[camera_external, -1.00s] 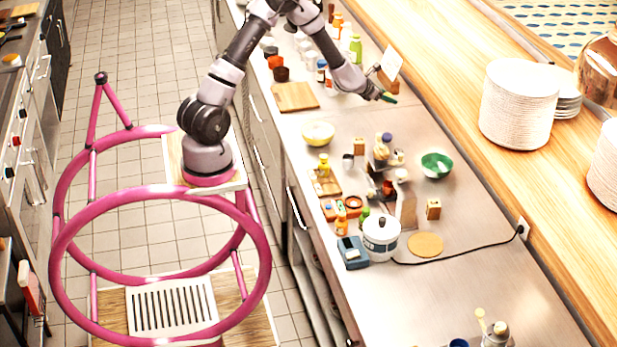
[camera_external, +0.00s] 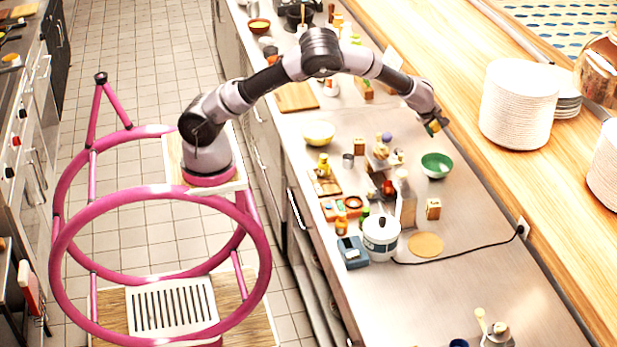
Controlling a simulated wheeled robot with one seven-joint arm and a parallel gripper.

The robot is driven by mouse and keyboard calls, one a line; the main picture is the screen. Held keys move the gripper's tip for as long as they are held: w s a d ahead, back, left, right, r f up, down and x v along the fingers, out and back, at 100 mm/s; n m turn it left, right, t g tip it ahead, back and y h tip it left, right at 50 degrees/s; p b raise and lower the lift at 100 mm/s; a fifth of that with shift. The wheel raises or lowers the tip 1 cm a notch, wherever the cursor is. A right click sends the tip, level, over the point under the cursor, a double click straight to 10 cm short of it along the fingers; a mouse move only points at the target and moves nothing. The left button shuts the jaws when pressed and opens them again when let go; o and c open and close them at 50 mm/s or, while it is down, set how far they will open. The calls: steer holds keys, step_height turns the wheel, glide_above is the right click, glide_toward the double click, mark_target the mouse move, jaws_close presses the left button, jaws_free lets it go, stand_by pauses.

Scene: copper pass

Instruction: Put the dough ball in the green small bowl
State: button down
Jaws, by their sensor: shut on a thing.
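The green small bowl (camera_external: 437,164) stands upright on the steel counter, right of the cluster of small items. Its inside looks empty. My gripper (camera_external: 434,126) is in the air just beyond the bowl in the picture, apart from it, with its fingers pointing down. It is shut on a small yellowish thing (camera_external: 435,126). That thing is too small and partly covered to tell clearly whether it is the dough ball. I see no other clear dough ball on the counter.
Bottles, small boxes and a tall grey box (camera_external: 406,205) crowd the counter left of the bowl. A white pot (camera_external: 381,238) and a round board (camera_external: 425,245) stand nearer. A plate stack (camera_external: 518,105) is on the wooden ledge at right. The counter right of the bowl is clear.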

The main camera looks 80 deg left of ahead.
steer(key=d+r+m, duration=0.2)
steer(key=d+r, duration=0.3)
steer(key=y, duration=0.1)
glide_toward(438, 160)
steer(key=shift+t, duration=0.3)
steer(key=shift+w+d+f, duration=0.1)
steer(key=shift+w+f, duration=0.25)
steer(key=shift+f, duration=0.35)
steer(key=shift+w+d+f, duration=0.1)
steer(key=shift+w+f, duration=0.3)
steer(key=shift+f, duration=0.3)
steer(key=shift+w+d+f, duration=0.1)
steer(key=shift+w+f, duration=0.25)
steer(key=shift+f, duration=0.35)
steer(key=shift+c, duration=1.4)
jaws_free()
